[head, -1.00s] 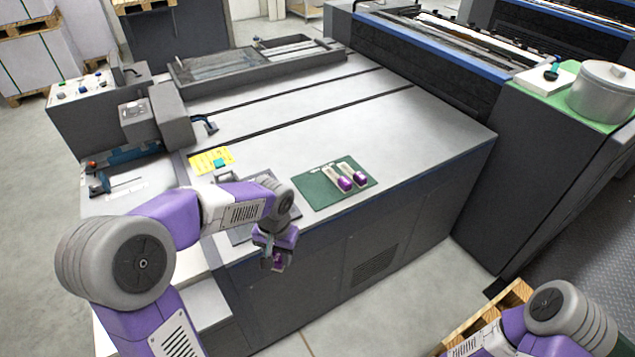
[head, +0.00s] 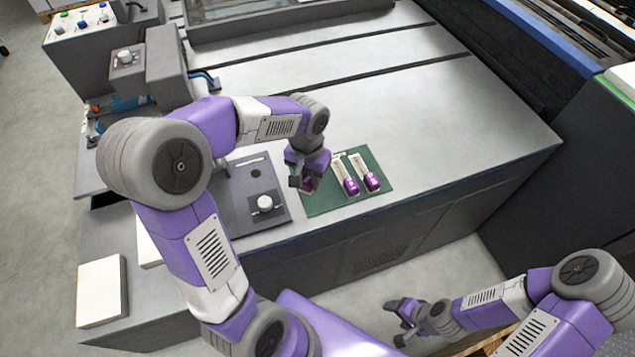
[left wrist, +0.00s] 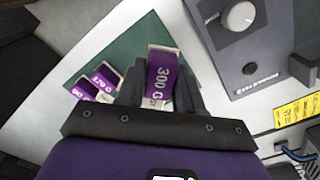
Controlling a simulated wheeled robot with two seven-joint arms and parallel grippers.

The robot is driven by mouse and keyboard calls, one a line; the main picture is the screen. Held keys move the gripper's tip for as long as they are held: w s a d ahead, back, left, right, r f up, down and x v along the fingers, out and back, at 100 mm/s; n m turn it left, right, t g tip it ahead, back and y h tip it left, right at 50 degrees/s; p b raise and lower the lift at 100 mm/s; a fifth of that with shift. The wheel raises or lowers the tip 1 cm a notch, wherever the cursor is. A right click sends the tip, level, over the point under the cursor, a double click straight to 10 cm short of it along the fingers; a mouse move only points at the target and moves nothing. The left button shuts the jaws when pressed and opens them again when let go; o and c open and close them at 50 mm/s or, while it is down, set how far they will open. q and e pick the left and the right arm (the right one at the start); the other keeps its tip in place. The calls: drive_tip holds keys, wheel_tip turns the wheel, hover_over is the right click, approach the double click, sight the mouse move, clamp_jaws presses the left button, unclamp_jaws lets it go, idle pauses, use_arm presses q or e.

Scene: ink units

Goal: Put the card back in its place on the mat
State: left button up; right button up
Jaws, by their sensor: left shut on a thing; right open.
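My left gripper (head: 308,178) is shut on a purple and white card (left wrist: 161,74) marked "300 G" in the left wrist view. It holds the card over the left part of the green mat (head: 325,203); I cannot tell whether the card touches the mat. Two other cards with purple ends, one (head: 351,185) nearer the gripper and one (head: 371,180) to its right, lie side by side on the mat. They also show in the left wrist view, one marked "270 G" (left wrist: 105,79). My right gripper (head: 400,318) is open and empty, low at the right, away from the table.
A dark grey device with a white knob (head: 264,204) stands just left of the mat. The pale tabletop (head: 440,130) behind and right of the mat is clear. A yellow label (left wrist: 297,111) shows in the left wrist view.

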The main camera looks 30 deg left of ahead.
sight(309, 201)
use_arm(q)
wheel_tip(309, 201, down, 2)
drive_tip(key=shift+s+f, duration=0.15)
drive_tip(key=shift+f, duration=0.05)
drive_tip(key=shift+f+b, duration=1.15)
drive_tip(key=shift+f, duration=1.35)
drive_tip(key=shift+f, duration=0.15)
drive_tip(key=o, duration=1)
